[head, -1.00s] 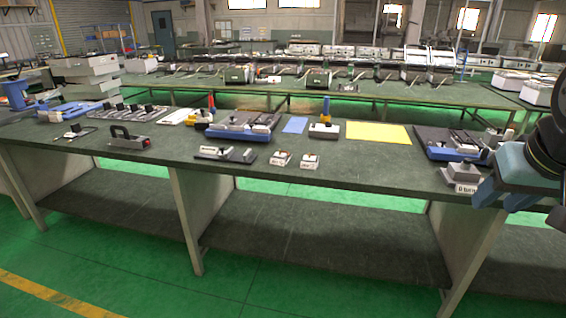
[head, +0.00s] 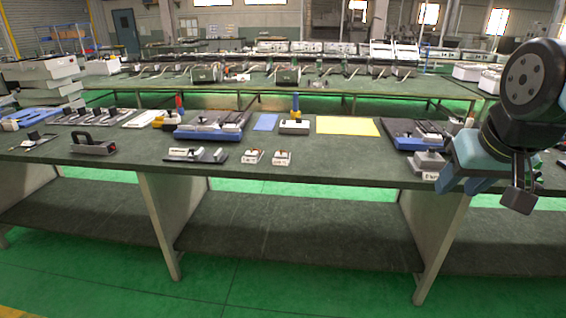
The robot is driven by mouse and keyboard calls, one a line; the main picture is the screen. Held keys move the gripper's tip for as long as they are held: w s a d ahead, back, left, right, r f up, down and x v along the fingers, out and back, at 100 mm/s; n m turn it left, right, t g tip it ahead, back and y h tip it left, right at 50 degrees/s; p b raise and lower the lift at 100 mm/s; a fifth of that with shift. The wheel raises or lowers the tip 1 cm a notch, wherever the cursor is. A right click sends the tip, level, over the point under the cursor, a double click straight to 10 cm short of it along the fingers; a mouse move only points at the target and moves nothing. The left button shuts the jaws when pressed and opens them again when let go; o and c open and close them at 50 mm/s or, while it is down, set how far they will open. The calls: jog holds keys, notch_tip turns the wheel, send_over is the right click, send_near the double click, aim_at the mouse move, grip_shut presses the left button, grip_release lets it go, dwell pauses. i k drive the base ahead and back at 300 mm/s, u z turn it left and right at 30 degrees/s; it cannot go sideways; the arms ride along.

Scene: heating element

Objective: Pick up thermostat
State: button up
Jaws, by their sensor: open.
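My gripper (head: 459,188) hangs at the right of the head view, with its blue fingers apart and nothing seen between them. It appears near the front edge of the green workbench. Two small white box-like parts with brownish tops, one at the left (head: 252,157) and one at the right (head: 281,158), sit near the bench's front middle. They may be thermostats, but they are too small to tell. My gripper is well to the right of them. A grey block with a white label (head: 428,165) lies just left of my gripper, partly hidden by it.
The workbench (head: 340,165) also holds a blue-based fixture (head: 212,128), a yellow sheet (head: 347,126), a blue sheet (head: 266,122), a black-handled tool (head: 93,144) and another blue-based fixture (head: 414,138). Grey trays (head: 45,72) are stacked at left. Bare bench lies along the front middle.

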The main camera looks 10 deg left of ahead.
aim_at(250, 157)
jog(key=z, duration=0.15)
jog(key=i, duration=0.15)
jog(key=u, duration=2.8)
jog(key=i, duration=2.85)
